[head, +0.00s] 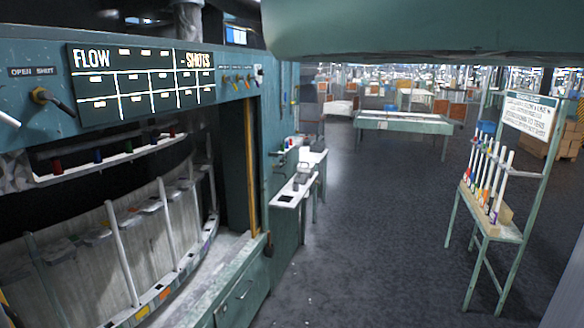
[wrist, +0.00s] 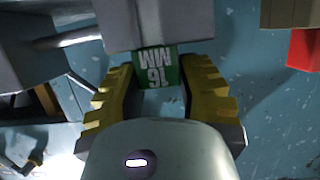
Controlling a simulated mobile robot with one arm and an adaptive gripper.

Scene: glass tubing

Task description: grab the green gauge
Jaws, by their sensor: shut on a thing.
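The green gauge (wrist: 156,62) shows in the wrist view as a small green piece with upside-down white lettering that looks like "16 MM". My gripper (wrist: 160,72) has its two yellow ridged fingers on either side of it and is shut on it. A grey block (wrist: 155,22) lies right against the gauge's upper end in the picture and hides what is there. I cannot make out the gauge or my gripper in the head view.
In the wrist view a red block (wrist: 304,50) sits at the right, and grey metal parts (wrist: 45,50) at the left. In the head view a teal machine with a flow board (head: 140,82) fills the left. A tube rack (head: 510,228) stands right; the floor between is clear.

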